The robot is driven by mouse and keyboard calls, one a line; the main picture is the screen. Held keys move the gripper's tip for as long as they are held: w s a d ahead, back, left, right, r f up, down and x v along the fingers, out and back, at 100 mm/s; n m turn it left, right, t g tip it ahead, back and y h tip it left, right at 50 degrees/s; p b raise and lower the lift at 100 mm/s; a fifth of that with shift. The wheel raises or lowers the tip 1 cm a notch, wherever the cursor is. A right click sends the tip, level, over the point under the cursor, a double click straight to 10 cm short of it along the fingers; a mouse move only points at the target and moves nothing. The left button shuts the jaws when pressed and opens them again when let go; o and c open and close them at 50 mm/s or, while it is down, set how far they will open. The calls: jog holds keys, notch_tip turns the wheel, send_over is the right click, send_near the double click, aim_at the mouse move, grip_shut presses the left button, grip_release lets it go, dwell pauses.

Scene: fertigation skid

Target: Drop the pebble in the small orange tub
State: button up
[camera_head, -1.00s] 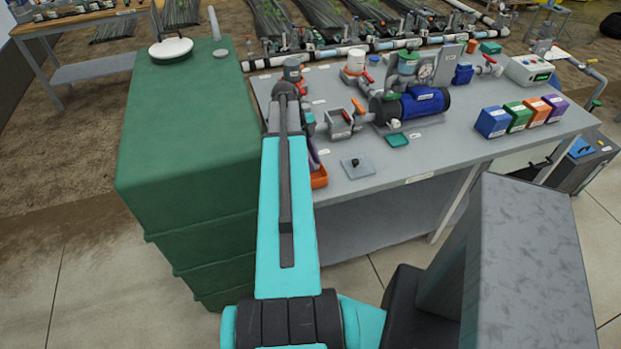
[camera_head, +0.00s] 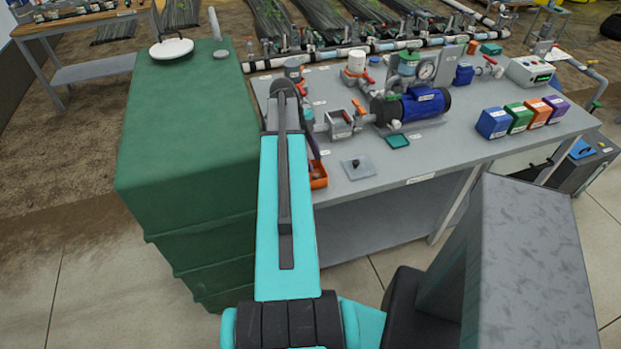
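The small orange tub (camera_head: 318,175) stands at the near left edge of the grey bench, just right of my turquoise arm, which covers part of it. A slim dark piece rises above the tub beside my arm; I cannot tell what it is. My arm reaches forward over the bench's left end. My gripper is hidden behind the arm, so I cannot see its fingers or whether it holds anything. I cannot make out a pebble.
The grey bench (camera_head: 440,160) carries a blue pump (camera_head: 415,105), a grey plate with a black knob (camera_head: 357,168), a green tray (camera_head: 398,141) and several coloured boxes (camera_head: 518,117) at the right.

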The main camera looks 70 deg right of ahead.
jog(key=b+v, duration=0.3)
jog(key=v, duration=0.9)
jog(key=shift+r, duration=0.2)
jog(key=shift+w, duration=0.1)
dwell(0.7)
